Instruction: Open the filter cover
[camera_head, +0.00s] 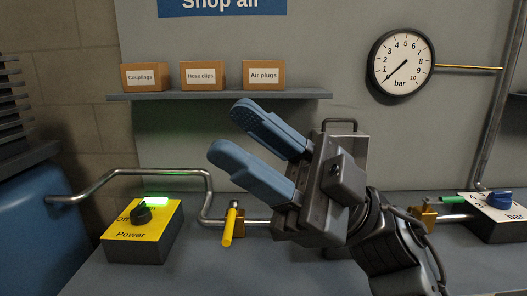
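What seems to be the filter cover (359,151) is a light grey plate with a dark bar handle (340,122) on top, right of centre. My gripper's hand and wrist stand in front of it and hide its left and lower parts. My gripper (233,130) has two blue padded fingers pointing up and left, away from the plate. The fingers are apart with nothing between them. The handle is outside the fingers, behind the hand. The cover's hinge and how far it stands open cannot be seen.
A yellow power box (143,235) with a black knob and green light stands left. A pipe with a yellow lever (229,227) runs along the bench. A shelf (220,96) holds small boxes. A gauge (401,63) hangs right, above a blue-knobbed box (497,212).

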